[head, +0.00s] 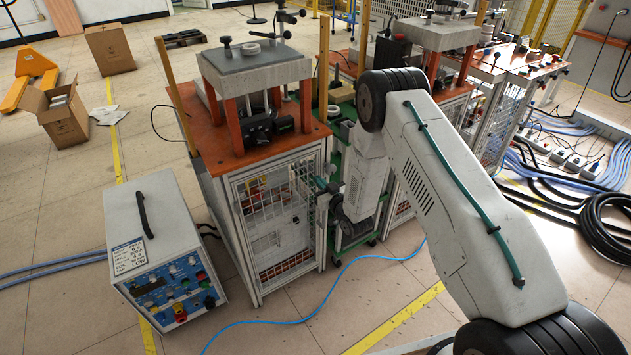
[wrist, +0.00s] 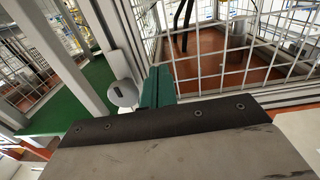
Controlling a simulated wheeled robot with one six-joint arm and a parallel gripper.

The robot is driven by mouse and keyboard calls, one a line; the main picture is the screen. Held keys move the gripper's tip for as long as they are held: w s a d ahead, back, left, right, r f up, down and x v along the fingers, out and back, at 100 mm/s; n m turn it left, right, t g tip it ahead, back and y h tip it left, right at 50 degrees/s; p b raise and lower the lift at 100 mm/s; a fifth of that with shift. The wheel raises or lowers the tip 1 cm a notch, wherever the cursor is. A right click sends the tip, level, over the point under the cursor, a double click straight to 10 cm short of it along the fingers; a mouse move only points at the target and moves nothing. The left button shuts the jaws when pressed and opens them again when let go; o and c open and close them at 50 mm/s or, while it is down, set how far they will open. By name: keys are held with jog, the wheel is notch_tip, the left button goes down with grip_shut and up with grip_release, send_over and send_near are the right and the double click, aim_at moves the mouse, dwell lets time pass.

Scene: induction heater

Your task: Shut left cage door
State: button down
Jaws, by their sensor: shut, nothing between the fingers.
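The left cage (head: 272,222) is the white wire-mesh cabinet under the left press, in the middle of the head view. Its mesh door (head: 304,182) shows at the cabinet's front right side, partly hidden by my gripper. I cannot tell how far ajar it stands. White mesh and frame also fill the upper right of the wrist view (wrist: 245,62). My gripper (head: 322,185) is at the door's right edge. Its green fingers (wrist: 157,86) are together and empty, beside a grey rounded knob (wrist: 122,93). Whether they touch the knob or the frame is unclear.
A grey control box (head: 155,245) stands on the floor left of the cage. A blue cable (head: 335,285) crosses the floor in front. A green cart (head: 350,225) stands right of the cage, close behind my arm. Another caged press (head: 405,190) is beyond it.

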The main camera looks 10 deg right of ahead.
jog(key=s+d+f+g+h, duration=0.1)
jog(key=s+d+f+g, duration=0.1)
jog(key=s+d+g, duration=0.3)
jog(key=s+d+f+m+g+h, duration=0.1)
jog(key=s+f+g+h, duration=0.15)
jog(key=s, duration=0.45)
jog(key=s+d+f+g+h, duration=0.1)
jog(key=s+d+f+g, duration=0.15)
jog(key=s, duration=0.25)
jog(key=s+r+m+g, duration=0.1)
jog(key=s+r+g, duration=0.1)
jog(key=s+r, duration=0.9)
jog(key=s+r+m+g, duration=0.1)
jog(key=s+r+g, duration=0.1)
jog(key=s+r, duration=0.9)
jog(key=s+r+g+h, duration=0.1)
jog(key=s+r, duration=1)
jog(key=r, duration=1.4)
jog(key=shift+s+m+g, duration=0.4)
